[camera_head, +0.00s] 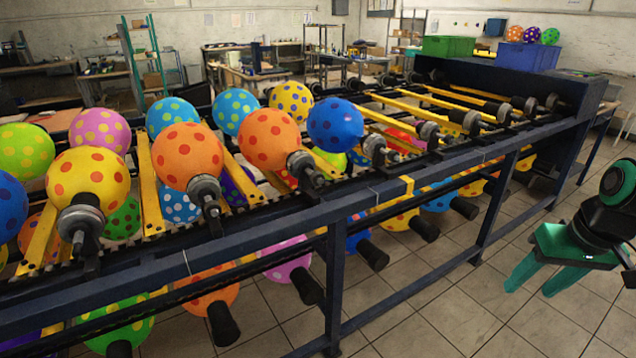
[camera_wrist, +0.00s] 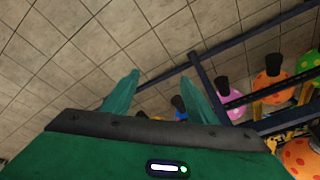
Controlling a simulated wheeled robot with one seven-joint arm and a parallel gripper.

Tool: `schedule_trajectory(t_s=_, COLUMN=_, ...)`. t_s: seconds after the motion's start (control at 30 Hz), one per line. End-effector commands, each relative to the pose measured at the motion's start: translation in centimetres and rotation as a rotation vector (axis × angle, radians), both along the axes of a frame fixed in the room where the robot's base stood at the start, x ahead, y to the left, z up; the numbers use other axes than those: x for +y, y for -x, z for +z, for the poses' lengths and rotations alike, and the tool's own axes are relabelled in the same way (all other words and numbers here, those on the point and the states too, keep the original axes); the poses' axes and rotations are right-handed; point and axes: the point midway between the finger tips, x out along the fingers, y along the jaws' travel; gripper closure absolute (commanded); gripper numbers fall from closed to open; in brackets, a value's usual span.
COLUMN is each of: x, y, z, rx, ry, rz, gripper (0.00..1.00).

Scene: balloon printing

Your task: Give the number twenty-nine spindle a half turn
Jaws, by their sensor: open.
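A row of black and grey spindles runs along the top rail of a long dark blue machine in the head view. The nearer ones, such as one at the left (camera_head: 80,222) and one in the middle (camera_head: 305,168), carry polka-dot balloons. Several farther right, such as this one (camera_head: 428,134), are bare. I can read no numbers, so I cannot tell which spindle is twenty-nine. My green gripper (camera_head: 532,290) is at the right, open and empty, over the floor and apart from the machine. In the wrist view my gripper (camera_wrist: 163,77) has its fingers spread.
The tiled floor (camera_head: 440,310) in front is clear.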

Motion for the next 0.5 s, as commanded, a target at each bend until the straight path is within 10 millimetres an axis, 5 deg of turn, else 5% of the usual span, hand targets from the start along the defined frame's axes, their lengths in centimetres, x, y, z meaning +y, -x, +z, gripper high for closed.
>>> schedule_trajectory(t_s=0.03, x=1.4, y=-3.1, z=-0.6, rx=-0.051, ry=-0.005, rz=0.094, gripper=0.47)
schedule_trajectory(t_s=0.2, x=7.4, y=-12.7, z=-1.4, rx=-0.274, ry=-0.032, rz=0.372, gripper=0.47)
schedule_trajectory(t_s=0.5, x=20.4, y=-24.9, z=-1.6, rx=-0.694, ry=-0.103, rz=0.699, gripper=0.47)
